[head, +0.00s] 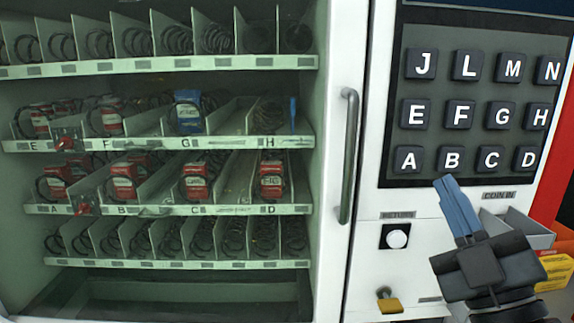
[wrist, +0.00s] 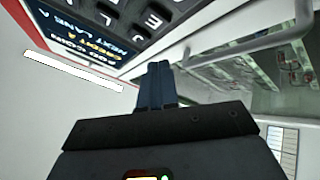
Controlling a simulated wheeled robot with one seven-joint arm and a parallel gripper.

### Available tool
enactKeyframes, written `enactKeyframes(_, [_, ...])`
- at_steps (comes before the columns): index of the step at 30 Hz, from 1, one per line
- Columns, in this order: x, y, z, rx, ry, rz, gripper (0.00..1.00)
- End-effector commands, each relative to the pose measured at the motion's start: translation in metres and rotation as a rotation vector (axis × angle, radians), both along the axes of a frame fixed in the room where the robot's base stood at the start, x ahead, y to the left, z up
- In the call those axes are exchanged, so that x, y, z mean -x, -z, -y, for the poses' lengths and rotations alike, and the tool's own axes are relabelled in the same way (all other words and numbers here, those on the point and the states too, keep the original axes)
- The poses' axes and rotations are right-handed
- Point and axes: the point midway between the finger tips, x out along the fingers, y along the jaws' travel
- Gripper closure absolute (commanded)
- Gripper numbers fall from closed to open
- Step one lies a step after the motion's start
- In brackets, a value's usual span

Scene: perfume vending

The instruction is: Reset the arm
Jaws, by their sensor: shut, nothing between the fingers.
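My gripper (head: 455,204) is at the lower right in the head view, its blue fingers together and empty. The fingertips are just below the B key in the picture; I cannot tell whether they touch the panel. In the wrist view the shut fingers (wrist: 158,82) point up toward the machine front. The keypad (head: 474,105) has dark keys with white letters, A to D at the bottom, E to H in the middle, and J, L, M, N on top. In the wrist view part of the keypad (wrist: 122,18) shows at the top, tilted.
The vending machine's glass door has a vertical handle (head: 348,155). Behind it are shelves with red boxes (head: 195,182) and a blue box (head: 187,112). A return button (head: 396,239), a brass padlock (head: 388,303), a grey tray (head: 522,228) and a yellow box (head: 556,272) are near my gripper.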

Motion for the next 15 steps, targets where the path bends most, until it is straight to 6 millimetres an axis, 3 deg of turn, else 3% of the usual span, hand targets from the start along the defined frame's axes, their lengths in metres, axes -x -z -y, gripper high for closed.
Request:
enactKeyframes(1, [0.012,0.024,-0.002,-0.032,-0.019,-0.049,1.00])
enactKeyframes(6, [0.054,0.083,-0.005,-0.146,-0.075,-0.186,1.00])
enactKeyframes(15, [0.143,0.166,-0.006,-0.360,-0.126,-0.430,1.00])
